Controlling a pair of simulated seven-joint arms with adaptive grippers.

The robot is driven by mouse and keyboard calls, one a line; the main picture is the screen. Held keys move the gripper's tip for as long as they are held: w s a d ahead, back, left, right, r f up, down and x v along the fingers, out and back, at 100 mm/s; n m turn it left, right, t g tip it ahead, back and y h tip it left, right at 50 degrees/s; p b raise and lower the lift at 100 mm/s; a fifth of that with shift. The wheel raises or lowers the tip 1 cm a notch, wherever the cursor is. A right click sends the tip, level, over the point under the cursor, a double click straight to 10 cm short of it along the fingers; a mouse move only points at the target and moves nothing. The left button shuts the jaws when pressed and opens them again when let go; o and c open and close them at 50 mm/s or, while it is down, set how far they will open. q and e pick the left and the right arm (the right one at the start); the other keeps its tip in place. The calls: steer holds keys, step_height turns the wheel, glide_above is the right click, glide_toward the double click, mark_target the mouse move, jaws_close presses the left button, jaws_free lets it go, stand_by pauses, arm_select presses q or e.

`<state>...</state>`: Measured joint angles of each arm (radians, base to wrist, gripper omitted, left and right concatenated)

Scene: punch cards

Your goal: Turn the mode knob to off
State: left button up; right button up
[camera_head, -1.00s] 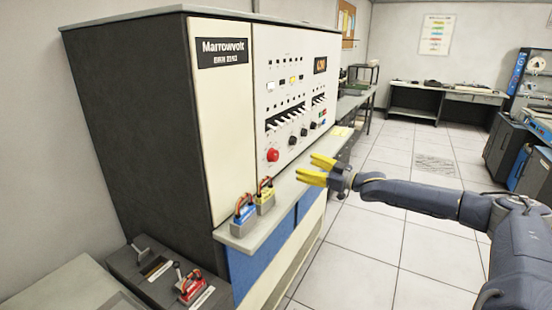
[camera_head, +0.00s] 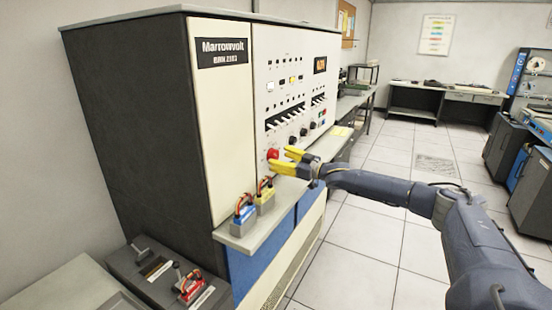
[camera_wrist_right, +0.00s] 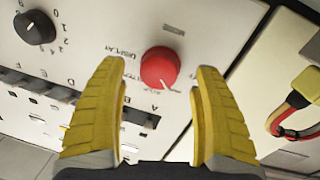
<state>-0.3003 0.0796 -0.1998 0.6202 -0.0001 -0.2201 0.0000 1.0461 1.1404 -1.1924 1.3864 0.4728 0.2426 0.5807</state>
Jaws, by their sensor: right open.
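A red round knob (camera_head: 273,153) sits low on the white front panel of the cabinet. My left gripper is not in view.
A black knob (camera_wrist_right: 35,27) with numbers is beside the red one, and white switches (camera_head: 287,118) are above it. Open floor lies to the right.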

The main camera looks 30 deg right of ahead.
steer(key=shift+x, duration=1.1)
steer(key=c, duration=1.3)
steer(key=shift+c, duration=0.2)
